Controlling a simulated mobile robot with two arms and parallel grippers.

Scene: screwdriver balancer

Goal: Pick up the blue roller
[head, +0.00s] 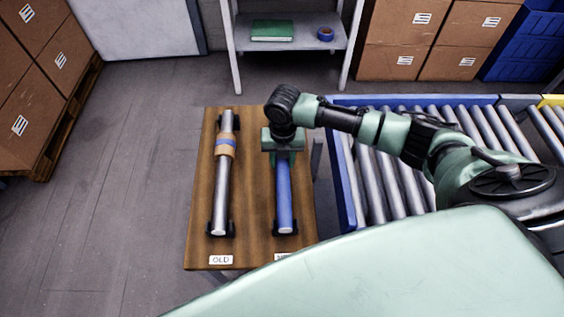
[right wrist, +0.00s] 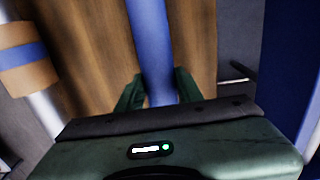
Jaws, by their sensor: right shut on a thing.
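The blue roller (head: 284,198) lies lengthwise on the right side of the wooden table (head: 252,252), its near end by a black support and a partly hidden label. My right gripper (head: 283,152) is over the roller's far part and hides its far end. In the right wrist view the blue roller (right wrist: 151,50) passes between the two green fingers (right wrist: 158,92), which are shut on it. Whether the roller is off its supports I cannot tell. My left gripper is not in view.
A grey roller (head: 222,180) with a tan and blue band lies on the table's left side, behind an "OLD" label (head: 221,260). A roller conveyor (head: 392,185) with a blue frame stands to the right. A shelf (head: 290,62) and boxes (head: 410,40) stand behind.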

